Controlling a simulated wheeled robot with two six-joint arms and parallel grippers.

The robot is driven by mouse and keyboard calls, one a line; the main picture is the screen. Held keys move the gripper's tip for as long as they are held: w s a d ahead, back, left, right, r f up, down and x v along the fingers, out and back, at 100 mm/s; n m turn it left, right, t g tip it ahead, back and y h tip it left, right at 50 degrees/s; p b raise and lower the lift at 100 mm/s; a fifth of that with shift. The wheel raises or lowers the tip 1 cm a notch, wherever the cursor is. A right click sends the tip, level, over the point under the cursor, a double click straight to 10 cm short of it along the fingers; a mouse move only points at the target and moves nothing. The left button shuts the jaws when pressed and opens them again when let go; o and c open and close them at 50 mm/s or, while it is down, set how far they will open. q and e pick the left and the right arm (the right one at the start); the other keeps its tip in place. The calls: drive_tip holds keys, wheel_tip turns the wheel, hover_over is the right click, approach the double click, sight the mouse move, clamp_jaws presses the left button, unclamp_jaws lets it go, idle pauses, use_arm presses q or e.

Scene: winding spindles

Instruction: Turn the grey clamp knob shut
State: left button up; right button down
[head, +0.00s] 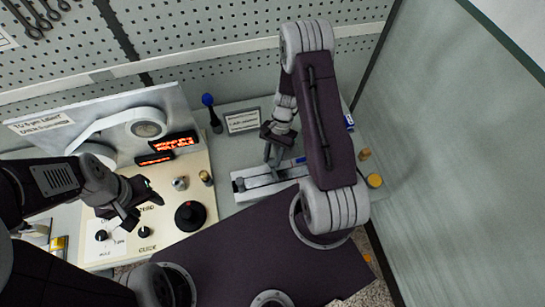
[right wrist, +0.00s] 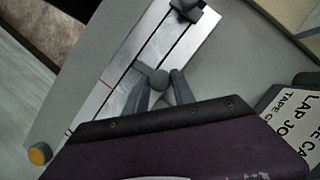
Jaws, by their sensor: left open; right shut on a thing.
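A grey clamp knob (right wrist: 158,76) sits over a silver, lined metal block (right wrist: 118,92) in the right wrist view. My right gripper (right wrist: 161,82) is shut on the knob, with one finger on either side. A second grey clamp part (right wrist: 187,9) is at the block's far end. In the head view the block (head: 252,187) lies on the bench, and my right gripper (head: 271,152) points down at it; the knob is hard to make out there. My left gripper (head: 137,202) is open and empty above the cream control panel (head: 172,222).
The panel carries a black knob (head: 190,216), a silver post (head: 180,183) and red displays (head: 175,141). A printed card (head: 242,121) and blue-topped tool (head: 208,100) stand behind the block. A yellow-topped piece (head: 374,180) is to the right. Pegboard closes the back.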

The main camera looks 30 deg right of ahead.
drive_tip(key=shift+m, duration=0.6)
drive_tip(key=shift+t, duration=0.3)
drive_tip(key=c, duration=1.1)
unclamp_jaws()
drive_tip(key=shift+w+d+r, duration=0.1)
drive_tip(key=shift+d+r, duration=0.05)
drive_tip(key=shift+r, duration=0.2)
drive_tip(key=b+v, duration=0.1)
drive_tip(key=v, duration=0.7)
drive_tip(key=shift+r+b, duration=0.2)
drive_tip(key=shift+b, duration=0.15)
